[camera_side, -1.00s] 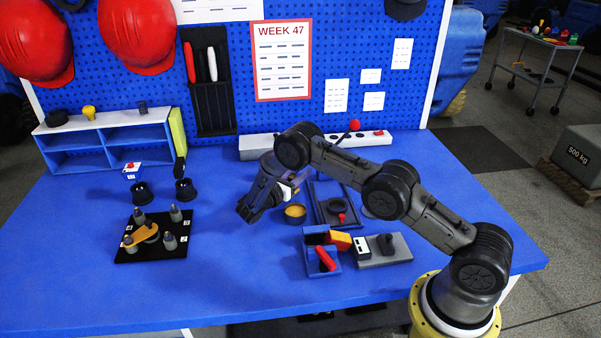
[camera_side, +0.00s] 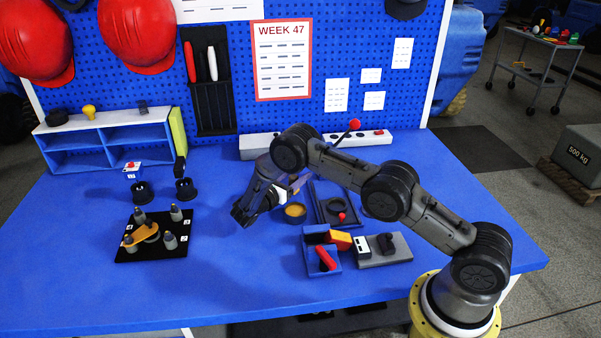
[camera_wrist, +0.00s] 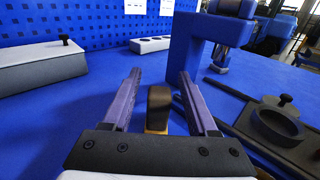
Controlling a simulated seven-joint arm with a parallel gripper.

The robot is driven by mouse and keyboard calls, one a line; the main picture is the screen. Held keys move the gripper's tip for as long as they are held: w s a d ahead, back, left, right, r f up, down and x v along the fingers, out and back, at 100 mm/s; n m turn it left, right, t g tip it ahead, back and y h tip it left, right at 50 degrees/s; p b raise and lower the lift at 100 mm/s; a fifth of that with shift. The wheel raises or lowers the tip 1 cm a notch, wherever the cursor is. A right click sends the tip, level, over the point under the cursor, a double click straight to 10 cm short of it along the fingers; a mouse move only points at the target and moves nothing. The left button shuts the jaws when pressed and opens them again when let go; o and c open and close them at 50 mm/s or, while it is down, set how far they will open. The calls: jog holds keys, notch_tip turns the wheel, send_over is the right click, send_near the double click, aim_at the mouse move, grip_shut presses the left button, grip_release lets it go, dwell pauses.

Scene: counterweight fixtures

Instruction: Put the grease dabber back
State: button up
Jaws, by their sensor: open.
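My gripper (camera_wrist: 160,82) is open, with its two purple fingers spread. In the wrist view, a short upright dark piece with a tan lower part (camera_wrist: 158,108) stands between the fingers, with a gap on each side; it may be the grease dabber, but I cannot be sure. I cannot make out the dabber in the side view.
A blue bracket (camera_wrist: 187,50) stands just beyond my right finger. A ring fixture (camera_wrist: 272,125) lies to the right. A blue bin (camera_side: 312,237) with a red-handled item is in front. A grey box (camera_wrist: 35,68) stands back left.

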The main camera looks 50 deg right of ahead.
jog(key=a, duration=1)
jog(key=shift+r, duration=0.55)
jog(key=s+d+r+m+g+y, duration=0.1)
jog(key=s+r+m+g+y, duration=0.1)
jog(key=s+r+m+y, duration=1.05)
jog(key=s+a+r+m+t+y, duration=0.1)
jog(key=s+a+r+t, duration=0.1)
jog(key=s, duration=0.5)
jog(key=s+a+r+m+t+y, duration=0.2)
jog(key=s+a+r+t, duration=0.1)
jog(key=s, duration=0.5)
jog(key=s+a+r+m+t+y, duration=0.2)
jog(key=s+a+r, duration=0.2)
jog(key=s, duration=0.3)
jog(key=shift+s+a+r+t, duration=0.15)
jog(key=shift+r+t, duration=0.15)
jog(key=shift+r, duration=0.1)
jog(key=shift+m, duration=0.25)
